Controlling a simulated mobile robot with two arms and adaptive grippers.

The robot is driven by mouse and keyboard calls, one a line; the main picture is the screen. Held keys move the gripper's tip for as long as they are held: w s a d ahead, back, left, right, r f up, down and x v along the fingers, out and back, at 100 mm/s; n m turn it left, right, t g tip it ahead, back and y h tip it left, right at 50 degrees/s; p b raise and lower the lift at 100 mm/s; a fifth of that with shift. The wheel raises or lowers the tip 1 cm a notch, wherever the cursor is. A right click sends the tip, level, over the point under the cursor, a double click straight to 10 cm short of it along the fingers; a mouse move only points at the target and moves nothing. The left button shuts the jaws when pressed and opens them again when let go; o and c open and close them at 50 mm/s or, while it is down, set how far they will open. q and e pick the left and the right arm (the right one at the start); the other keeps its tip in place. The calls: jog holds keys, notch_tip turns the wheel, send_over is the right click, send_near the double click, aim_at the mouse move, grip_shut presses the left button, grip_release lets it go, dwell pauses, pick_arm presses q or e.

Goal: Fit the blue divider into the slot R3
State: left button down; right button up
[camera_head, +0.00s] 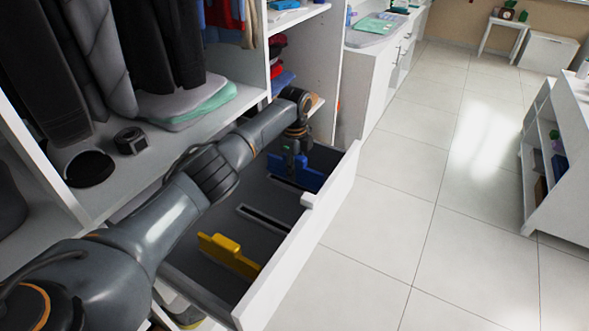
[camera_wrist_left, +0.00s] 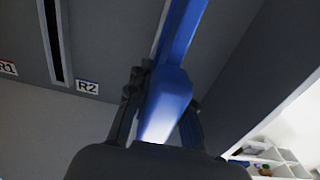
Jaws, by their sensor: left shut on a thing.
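The blue divider (camera_head: 311,181) is at the far end of the open drawer, upright, and also shows in the left wrist view (camera_wrist_left: 170,90). My left gripper (camera_head: 297,160) reaches down from above and is shut on its top grip; the fingers flank it in the wrist view (camera_wrist_left: 162,112). A dark slot (camera_head: 287,184) shows beside the divider's lower edge in the head view. I cannot tell whether the divider is in it or just above it. The R3 label is not visible. My right gripper is not in view.
A yellow divider (camera_head: 230,252) stands at the drawer's near end. The middle slot (camera_head: 264,218) is empty; the wrist view shows labels R1 (camera_wrist_left: 7,68) and R2 (camera_wrist_left: 87,87). The white drawer front (camera_head: 300,240) and wardrobe shelf (camera_head: 190,130) flank the drawer. Floor to the right is clear.

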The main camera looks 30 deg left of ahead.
pick_arm(q)
jog(key=shift+f+b, duration=1.1)
jog(key=shift+f, duration=0.3)
jog(key=c, duration=1.1)
grip_release()
notch_tip(320, 180, up, 12)
jog(key=shift+f, duration=0.1)
